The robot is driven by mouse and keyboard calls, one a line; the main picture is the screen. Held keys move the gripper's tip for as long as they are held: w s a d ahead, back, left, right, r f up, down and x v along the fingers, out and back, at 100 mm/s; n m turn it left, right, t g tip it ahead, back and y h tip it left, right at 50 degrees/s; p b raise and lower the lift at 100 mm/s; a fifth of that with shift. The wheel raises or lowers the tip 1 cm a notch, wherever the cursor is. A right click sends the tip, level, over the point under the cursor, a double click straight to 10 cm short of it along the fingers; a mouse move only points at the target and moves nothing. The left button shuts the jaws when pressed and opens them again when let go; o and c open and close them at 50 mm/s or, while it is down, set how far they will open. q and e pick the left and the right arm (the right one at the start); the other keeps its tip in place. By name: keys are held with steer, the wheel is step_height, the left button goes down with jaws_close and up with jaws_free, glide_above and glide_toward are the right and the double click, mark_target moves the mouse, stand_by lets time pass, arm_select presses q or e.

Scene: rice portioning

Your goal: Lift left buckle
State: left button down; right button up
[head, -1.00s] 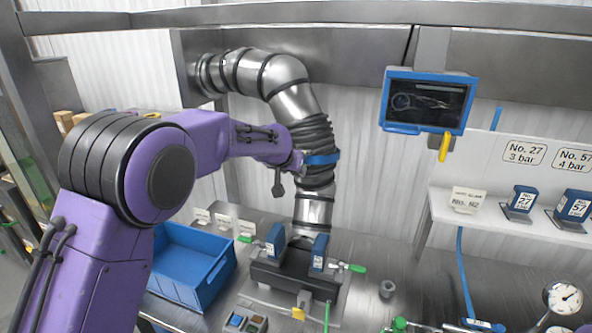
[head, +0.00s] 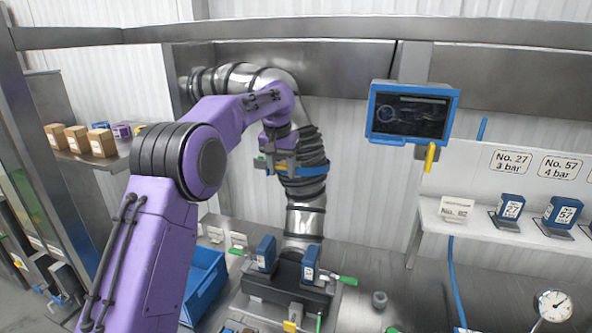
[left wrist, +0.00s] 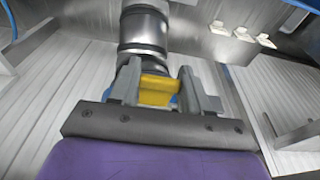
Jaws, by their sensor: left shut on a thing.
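The left buckle is a yellow piece (left wrist: 158,92) in the left wrist view, with a little blue behind it. My left gripper (left wrist: 160,84) is shut on it, one grey finger on each side. In the head view my left gripper (head: 268,163) is at the left side of the blue strap (head: 308,170) around the ribbed dark sleeve (head: 304,152) of the steel pipe. My own wrist and gripper mostly hide the buckle there. My right gripper is not in view.
The steel pipe (head: 304,222) runs down to a dark block with two blue tagged pieces (head: 265,252). A blue bin (head: 203,285) stands at its left. A screen (head: 410,113) hangs at the right, and a shelf (head: 470,238) holds blue tagged blocks.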

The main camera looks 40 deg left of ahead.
arm_select(q)
steer(key=shift+f, duration=0.15)
steer(key=c, duration=0.5)
jaws_free()
steer(key=shift+s, duration=0.1)
steer(key=shift+r, duration=0.2)
steer(key=r, duration=0.3)
steer(key=s+r, duration=0.1)
steer(key=r, duration=0.6)
steer(key=shift+s+d, duration=0.3)
steer(key=shift+s, duration=0.05)
steer(key=shift+r, duration=0.1)
